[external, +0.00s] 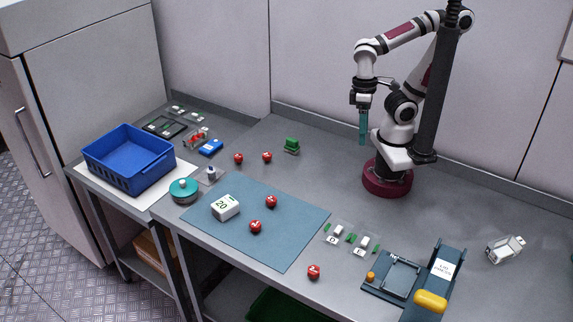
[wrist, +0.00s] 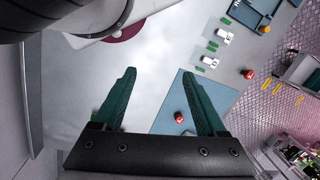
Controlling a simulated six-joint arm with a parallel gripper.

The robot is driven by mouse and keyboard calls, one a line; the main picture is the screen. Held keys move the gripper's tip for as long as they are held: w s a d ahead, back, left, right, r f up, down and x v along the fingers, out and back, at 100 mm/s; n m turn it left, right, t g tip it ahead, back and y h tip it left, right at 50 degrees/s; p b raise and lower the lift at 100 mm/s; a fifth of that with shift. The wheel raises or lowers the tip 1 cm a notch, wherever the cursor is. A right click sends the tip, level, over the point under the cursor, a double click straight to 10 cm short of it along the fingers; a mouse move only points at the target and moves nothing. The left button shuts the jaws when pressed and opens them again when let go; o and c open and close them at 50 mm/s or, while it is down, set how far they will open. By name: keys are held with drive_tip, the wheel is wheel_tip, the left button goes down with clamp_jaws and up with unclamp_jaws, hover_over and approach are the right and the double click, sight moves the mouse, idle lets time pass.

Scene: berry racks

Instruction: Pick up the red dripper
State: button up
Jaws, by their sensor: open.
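Several small red round pieces with white marks lie on the grey bench; I cannot tell which is the red dripper. Two are on the blue mat: one red piece (external: 271,201) and another red piece (external: 255,226) nearer the front. Two more lie behind the mat, a red piece (external: 238,158) and a red piece (external: 267,156). One red piece (external: 313,271) is near the front edge. My gripper (external: 362,140) hangs open and empty, high above the bench. In the wrist view its teal fingers (wrist: 158,72) are apart, with a red piece (wrist: 179,117) far below.
The blue mat (external: 300,225) also holds a white block marked 20 (external: 226,207). A dark fixture with a yellow handle (external: 431,301) stands front right.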

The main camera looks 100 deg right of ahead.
drive_tip(key=w+d+r+m, duration=0.1)
drive_tip(key=w+d+m, duration=0.25)
drive_tip(key=w, duration=0.35)
drive_tip(key=m+h, duration=0.2)
drive_tip(key=m, duration=1.2)
hover_over(267, 154)
wheel_tip(267, 154, down, 8)
wheel_tip(267, 154, down, 14)
drive_tip(key=shift+a+r, duration=0.15)
drive_tip(key=shift+r, duration=0.1)
clamp_jaws()
